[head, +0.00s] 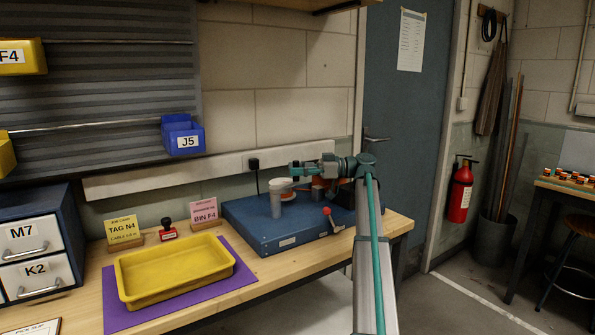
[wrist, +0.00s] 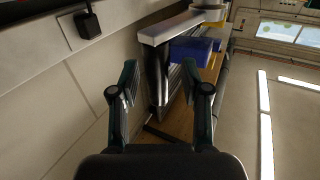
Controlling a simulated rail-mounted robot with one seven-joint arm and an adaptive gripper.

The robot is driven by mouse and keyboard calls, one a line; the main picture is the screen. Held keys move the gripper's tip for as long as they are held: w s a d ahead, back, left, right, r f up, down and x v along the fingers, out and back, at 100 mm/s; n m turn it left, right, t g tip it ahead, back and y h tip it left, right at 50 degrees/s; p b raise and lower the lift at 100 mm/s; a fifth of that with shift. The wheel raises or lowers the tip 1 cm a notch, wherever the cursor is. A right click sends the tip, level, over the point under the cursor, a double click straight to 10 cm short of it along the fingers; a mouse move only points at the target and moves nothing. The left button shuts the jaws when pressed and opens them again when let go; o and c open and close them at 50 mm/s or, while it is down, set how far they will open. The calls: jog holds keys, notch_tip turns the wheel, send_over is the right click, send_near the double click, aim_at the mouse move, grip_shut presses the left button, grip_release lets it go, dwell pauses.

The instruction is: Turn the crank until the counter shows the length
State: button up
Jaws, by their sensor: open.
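A blue machine base (head: 287,232) sits on the bench, with a grey upright cylinder (head: 277,200) at its left and a pale flat arm at the cylinder's top. A red-knobbed lever (head: 328,212) stands at its front right. No counter reading can be made out. My gripper (head: 300,168) is above the machine, pointing left, its fingers apart. In the wrist view my gripper (wrist: 163,88) is open, and a dark metallic upright (wrist: 158,70) under a pale bar (wrist: 180,25) shows between and beyond the fingers. Contact cannot be told.
A yellow tray (head: 178,268) lies on a purple mat (head: 228,288) left of the machine. A yellow card (head: 123,229), a stamp (head: 167,230) and a pink card (head: 204,212) stand behind it. A drawer cabinet (head: 38,240) is at far left. A wall socket strip (head: 215,166) runs behind.

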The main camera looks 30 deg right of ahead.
notch_tip(320, 180, up, 10)
jog(key=shift+f, duration=0.1)
dwell(0.4)
